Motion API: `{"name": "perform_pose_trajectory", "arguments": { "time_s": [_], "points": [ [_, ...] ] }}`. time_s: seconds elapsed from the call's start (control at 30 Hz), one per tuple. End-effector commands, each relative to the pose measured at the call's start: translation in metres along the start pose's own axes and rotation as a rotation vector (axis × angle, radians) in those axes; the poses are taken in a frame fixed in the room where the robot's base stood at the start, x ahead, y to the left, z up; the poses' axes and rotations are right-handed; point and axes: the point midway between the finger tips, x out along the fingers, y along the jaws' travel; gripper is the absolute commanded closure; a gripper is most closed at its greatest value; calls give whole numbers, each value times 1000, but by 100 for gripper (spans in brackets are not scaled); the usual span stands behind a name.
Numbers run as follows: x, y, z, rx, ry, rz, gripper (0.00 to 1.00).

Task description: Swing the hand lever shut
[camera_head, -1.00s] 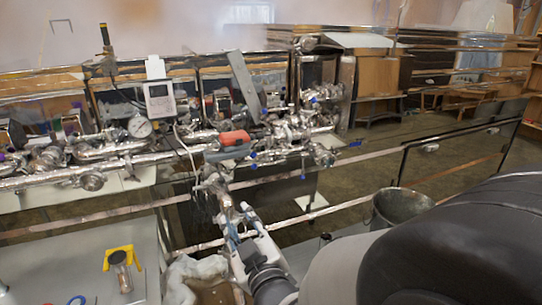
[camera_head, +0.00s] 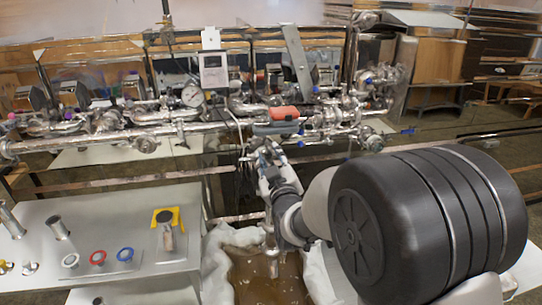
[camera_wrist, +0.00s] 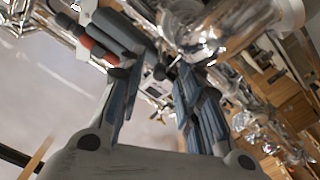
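A red-and-grey handle (camera_head: 284,113) lies across the steel pipework. It also shows at upper left in the wrist view (camera_wrist: 85,40). Small blue-ended levers, one of them at the pipe's right (camera_head: 408,131), stick out from the fittings. I cannot tell for sure which one is the hand lever. My gripper (camera_head: 262,150) is just below and left of the red-and-grey handle in the head view. In the wrist view my gripper (camera_wrist: 160,72) has its two fingers apart, with pipework beyond. No held thing is clear; contact with the handle cannot be told.
A pressure gauge (camera_head: 192,96) and a white meter box (camera_head: 213,70) stand over the pipes. A grey table (camera_head: 105,215) at lower left bears a yellow-based clamp (camera_head: 168,218) and coloured rings. A tank of brown liquid (camera_head: 262,285) is below my arm.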

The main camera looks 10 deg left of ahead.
Motion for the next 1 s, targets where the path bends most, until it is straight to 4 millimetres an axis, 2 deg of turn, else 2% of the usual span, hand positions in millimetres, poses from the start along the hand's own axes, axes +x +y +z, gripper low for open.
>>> {"name": "perform_pose_trajectory", "arguments": {
  "time_s": [0.2,0.5,1.0],
  "points": [
    [17,0,1,0,-1,0,68],
    [19,0,0,0,-1,0,68],
    [18,0,0,0,-1,0,100]
  ]
}}
